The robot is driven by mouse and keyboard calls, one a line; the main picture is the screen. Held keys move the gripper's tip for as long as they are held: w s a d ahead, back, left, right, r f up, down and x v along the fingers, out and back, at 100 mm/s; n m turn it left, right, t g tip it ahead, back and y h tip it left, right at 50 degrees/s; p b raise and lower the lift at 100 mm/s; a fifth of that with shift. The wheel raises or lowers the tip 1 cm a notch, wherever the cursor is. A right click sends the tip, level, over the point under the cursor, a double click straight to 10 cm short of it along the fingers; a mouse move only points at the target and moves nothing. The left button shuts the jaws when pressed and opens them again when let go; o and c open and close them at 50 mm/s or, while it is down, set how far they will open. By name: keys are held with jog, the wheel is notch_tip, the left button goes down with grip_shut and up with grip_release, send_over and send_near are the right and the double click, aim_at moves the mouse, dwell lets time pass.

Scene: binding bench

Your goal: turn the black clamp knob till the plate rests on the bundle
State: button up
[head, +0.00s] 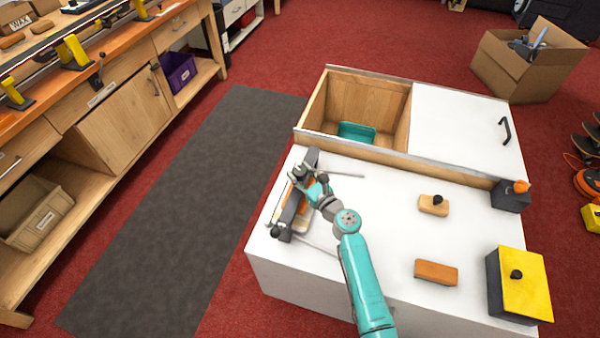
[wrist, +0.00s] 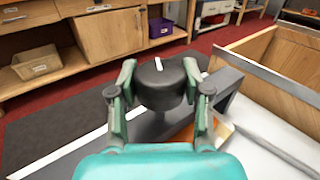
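The black clamp knob (wrist: 161,84), with a white mark on its top, stands between the two fingers of my gripper (wrist: 160,82) in the wrist view. The fingers lie against its sides, and my gripper looks shut on it. The dark grey clamp (head: 290,214) lies at the left end of the white bench top, and its frame also shows in the wrist view (wrist: 228,84). An orange-brown piece (wrist: 184,135) shows under the knob, partly hidden by my gripper. I cannot make out the plate or whether it touches the bundle.
The white bench top (head: 385,225) carries a small wooden block with a black knob (head: 433,205), an orange-brown block (head: 436,272), a yellow-topped box (head: 521,285) and a dark block (head: 510,197). An open compartment (head: 318,100) lies behind the clamp.

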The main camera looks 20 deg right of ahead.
jog(key=c, duration=0.3)
jog(key=shift+a+h, duration=0.1)
jog(key=shift+h, duration=0.3)
jog(key=m+h, duration=0.3)
jog(key=shift+t+h, duration=0.4)
jog(key=shift+w+r+m+h, duration=0.15)
jog(key=shift+m+h, duration=1.25)
jog(key=shift+h, duration=0.8)
jog(key=shift+r+g+h, duration=0.1)
jog(key=shift+g+h, duration=0.2)
jog(key=o, duration=1.2)
jog(key=shift+c, duration=0.2)
